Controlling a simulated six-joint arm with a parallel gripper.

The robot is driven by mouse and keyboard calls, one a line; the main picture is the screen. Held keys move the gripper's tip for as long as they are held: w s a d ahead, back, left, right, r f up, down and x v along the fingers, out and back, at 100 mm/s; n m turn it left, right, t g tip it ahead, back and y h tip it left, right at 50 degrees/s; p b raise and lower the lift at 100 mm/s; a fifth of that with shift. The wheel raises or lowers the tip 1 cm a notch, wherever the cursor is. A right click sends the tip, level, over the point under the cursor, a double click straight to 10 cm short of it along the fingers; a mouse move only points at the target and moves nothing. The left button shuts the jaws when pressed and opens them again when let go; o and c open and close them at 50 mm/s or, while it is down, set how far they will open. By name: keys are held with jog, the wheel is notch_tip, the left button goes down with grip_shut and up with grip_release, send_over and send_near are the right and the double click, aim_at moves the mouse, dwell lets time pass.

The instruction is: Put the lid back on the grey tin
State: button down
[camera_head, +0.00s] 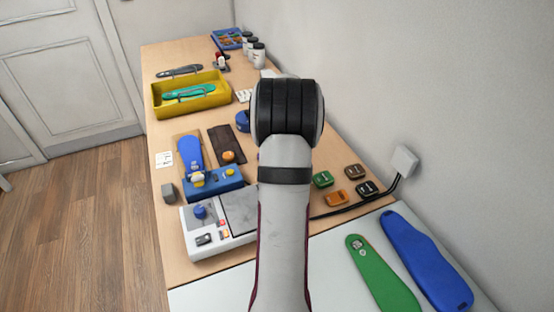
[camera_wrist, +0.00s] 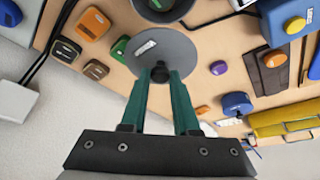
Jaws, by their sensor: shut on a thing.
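The lid (camera_wrist: 178,48) is a flat grey disc with a black knob (camera_wrist: 160,74). My gripper (camera_wrist: 160,78) has its two green fingers closed on that knob, and the lid hangs in front of the fingertips in the wrist view. The grey tin (camera_wrist: 166,13) shows partly at the top edge of the wrist view, a round dark-grey open vessel beyond the lid. The lid is apart from the tin's visible rim in the picture; its height above the table is hard to tell. In the head view my arm hides the gripper, lid and tin.
Small coloured blocks, including an orange one (camera_head: 337,198) and a green one (camera_head: 323,179), lie right of my arm. A grey-white device (camera_head: 240,212), a blue fixture (camera_head: 228,180) and a yellow tray (camera_head: 218,103) stand to the left. A wall socket (camera_head: 404,160) with black cables is at right.

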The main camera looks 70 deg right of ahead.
jog(key=a+r, duration=0.1)
jog(key=a, duration=0.6)
jog(key=shift+n, duration=0.4)
jog(key=shift+s+d+f, duration=0.15)
jog(key=shift+f, duration=1.35)
jog(key=shift+s+d+f, duration=0.1)
jog(key=shift+s+f, duration=0.05)
jog(key=shift+f, duration=1.35)
jog(key=shift+f, duration=0.15)
jog(key=shift+c, duration=0.5)
grip_release()
jog(key=shift+r, duration=2.5)
